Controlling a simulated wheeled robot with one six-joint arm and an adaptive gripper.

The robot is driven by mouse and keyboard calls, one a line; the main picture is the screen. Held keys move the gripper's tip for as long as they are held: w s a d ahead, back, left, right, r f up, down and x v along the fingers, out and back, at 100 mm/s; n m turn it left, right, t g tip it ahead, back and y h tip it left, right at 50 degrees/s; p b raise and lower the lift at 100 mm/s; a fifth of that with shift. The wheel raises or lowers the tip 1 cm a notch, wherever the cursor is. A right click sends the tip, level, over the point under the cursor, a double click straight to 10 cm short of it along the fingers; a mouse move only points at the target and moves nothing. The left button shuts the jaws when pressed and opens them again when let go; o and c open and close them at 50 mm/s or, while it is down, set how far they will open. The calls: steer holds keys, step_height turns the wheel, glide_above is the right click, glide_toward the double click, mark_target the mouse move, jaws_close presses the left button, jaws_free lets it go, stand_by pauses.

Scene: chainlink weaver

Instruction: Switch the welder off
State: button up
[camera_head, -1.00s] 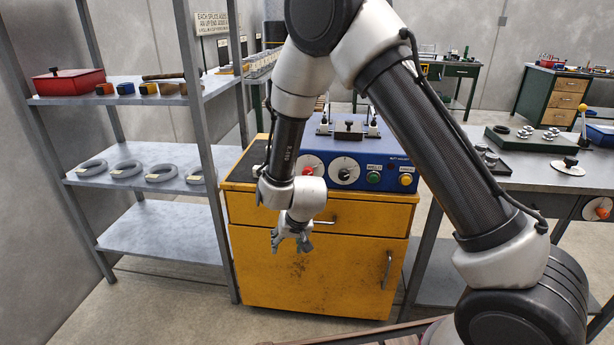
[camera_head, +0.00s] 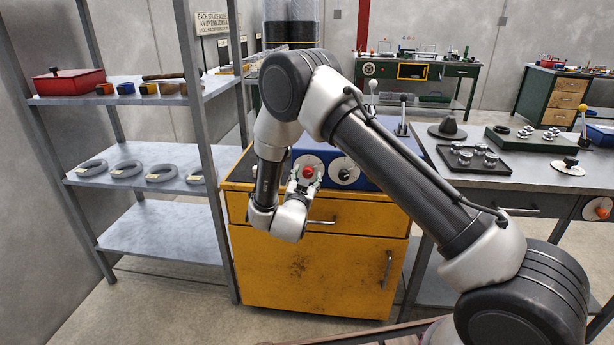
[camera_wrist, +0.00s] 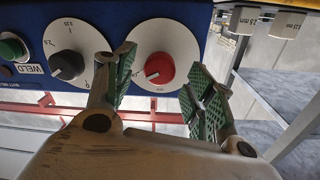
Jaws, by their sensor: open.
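The welder (camera_head: 367,184) is a blue box on a yellow cabinet, partly hidden by my arm in the head view. On its front is a red knob (camera_head: 308,172) on a white dial, also in the wrist view (camera_wrist: 159,68). Beside it is a black knob (camera_wrist: 67,65) on another white dial. A green button (camera_wrist: 12,48) with a WELD label shows at the wrist view's left edge. My gripper (camera_head: 301,184) is open in front of the red dial. In the wrist view its fingers (camera_wrist: 163,84) lie either side of the red knob; I cannot tell whether they touch it.
The yellow cabinet (camera_head: 320,265) has handles on its front. A grey shelf rack (camera_head: 155,240) stands close on the left, holding rings and a red box (camera_head: 69,83). A grey bench (camera_head: 480,180) with small parts stands on the right.

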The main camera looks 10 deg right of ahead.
steer(key=shift+x, duration=1.15)
steer(key=c, duration=1.1)
steer(key=shift+o, duration=0.2)
steer(key=shift+n, duration=0.4)
steer(key=n, duration=0.5)
steer(key=shift+f+n, duration=0.1)
steer(key=shift+n, duration=0.3)
steer(key=n, duration=0.5)
steer(key=shift+n, duration=0.4)
steer(key=o, duration=1.1)
steer(key=shift+c, duration=0.2)
